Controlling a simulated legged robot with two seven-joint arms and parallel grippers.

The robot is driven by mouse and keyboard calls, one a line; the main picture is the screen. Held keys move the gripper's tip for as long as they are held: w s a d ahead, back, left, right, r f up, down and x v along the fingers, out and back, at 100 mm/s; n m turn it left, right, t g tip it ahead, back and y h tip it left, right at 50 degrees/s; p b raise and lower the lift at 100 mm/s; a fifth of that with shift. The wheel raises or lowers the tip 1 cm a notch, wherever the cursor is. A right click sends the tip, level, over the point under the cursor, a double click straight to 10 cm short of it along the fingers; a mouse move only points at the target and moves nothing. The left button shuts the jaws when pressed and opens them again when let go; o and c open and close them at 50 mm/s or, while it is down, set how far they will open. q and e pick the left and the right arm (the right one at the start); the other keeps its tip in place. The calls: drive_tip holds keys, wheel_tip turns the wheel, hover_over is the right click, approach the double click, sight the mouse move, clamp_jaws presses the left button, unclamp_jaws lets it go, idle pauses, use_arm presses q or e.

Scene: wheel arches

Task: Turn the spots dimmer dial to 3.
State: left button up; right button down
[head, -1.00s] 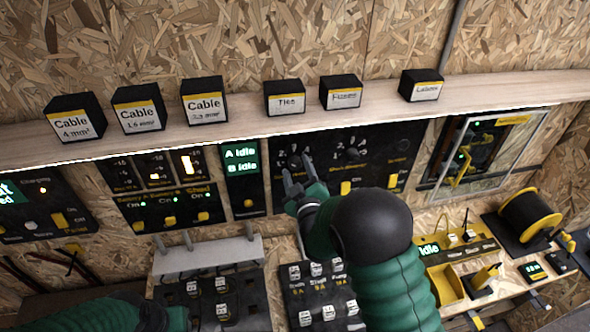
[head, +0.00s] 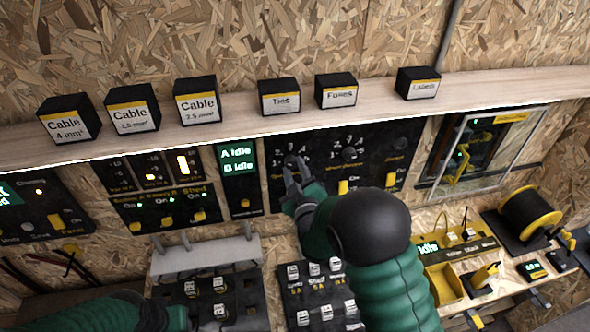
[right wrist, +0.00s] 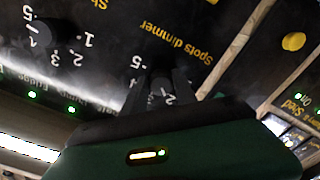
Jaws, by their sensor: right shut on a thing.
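The spots dimmer dial (right wrist: 161,86) is a dark knob on the black panel (right wrist: 225,15), with "Spots dimmer" printed in yellow next to it. White numbers ring it; my fingers cover part of the scale, and I cannot read where its pointer stands. My right gripper (right wrist: 160,92) is shut on the dial, one finger on each side. In the head view, the right gripper (head: 294,166) reaches the upper left of the panel and hides most of the dial. My left arm enters at the bottom left; its gripper is not visible.
A second numbered dial (head: 348,153) and a third knob (head: 400,143) sit to the right on the same panel. Yellow switches lie below them. A shelf (head: 230,122) with labelled black boxes runs above. A clear-fronted cabinet (head: 480,150) stands to the right.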

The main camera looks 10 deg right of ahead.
drive_tip(key=shift+a+r+b, duration=0.2)
drive_tip(key=shift+r+b, duration=0.05)
drive_tip(key=shift+b, duration=0.1)
drive_tip(key=shift+d+m+b, duration=0.1)
drive_tip(key=shift+m+b, duration=0.65)
drive_tip(key=shift+m, duration=0.05)
drive_tip(key=m+b, duration=0.5)
drive_tip(key=shift+b, duration=0.3)
drive_tip(key=shift+r+m+b, duration=0.15)
drive_tip(key=shift+m+b, duration=1.35)
drive_tip(key=shift+m, duration=0.1)
drive_tip(key=c, duration=1.1)
unclamp_jaws()
drive_tip(key=shift+o, duration=0.7)
